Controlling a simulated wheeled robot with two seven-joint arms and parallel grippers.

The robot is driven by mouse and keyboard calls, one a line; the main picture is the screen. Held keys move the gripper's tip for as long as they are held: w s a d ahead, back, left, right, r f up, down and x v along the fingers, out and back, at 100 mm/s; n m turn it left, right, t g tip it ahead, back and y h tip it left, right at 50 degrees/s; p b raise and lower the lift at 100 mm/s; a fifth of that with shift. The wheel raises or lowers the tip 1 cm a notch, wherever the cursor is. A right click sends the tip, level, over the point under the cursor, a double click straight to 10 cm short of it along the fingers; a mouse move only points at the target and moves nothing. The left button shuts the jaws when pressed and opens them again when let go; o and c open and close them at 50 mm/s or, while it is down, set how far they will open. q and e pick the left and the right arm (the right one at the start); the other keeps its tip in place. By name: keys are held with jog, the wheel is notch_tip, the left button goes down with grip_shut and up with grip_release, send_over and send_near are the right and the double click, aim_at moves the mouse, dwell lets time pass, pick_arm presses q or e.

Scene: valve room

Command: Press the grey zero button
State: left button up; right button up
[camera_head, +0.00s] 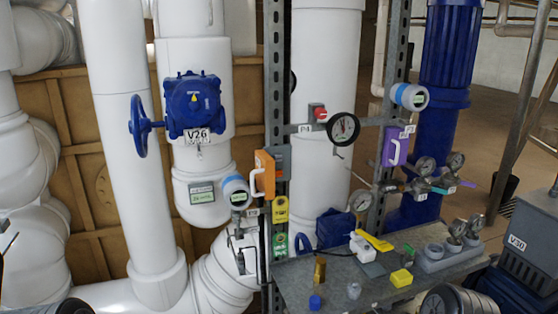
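I cannot single out a grey zero button for certain; any marking on it is too small to read. A grey box (282,160) with a small red spot is on the upright rail, right beside an orange handled block (264,175). A yellow box (281,209) and a green box (280,246) are below it. A small grey box with a red knob (318,113) is higher on the crossbar. Only thin dark pieces show at the left edge (5,242) and right edge (555,188), perhaps my gripper tips; neither touches these boxes.
A metal shelf (330,285) at the front holds a yellow block (401,278), a blue block (315,302) and several small fittings. A blue valve V26 (193,104), gauges (343,128), a purple handled block (396,146) and blue-white display heads (236,192) surround the rails. Thick white pipes fill the left.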

grip_shut()
dwell(1.4)
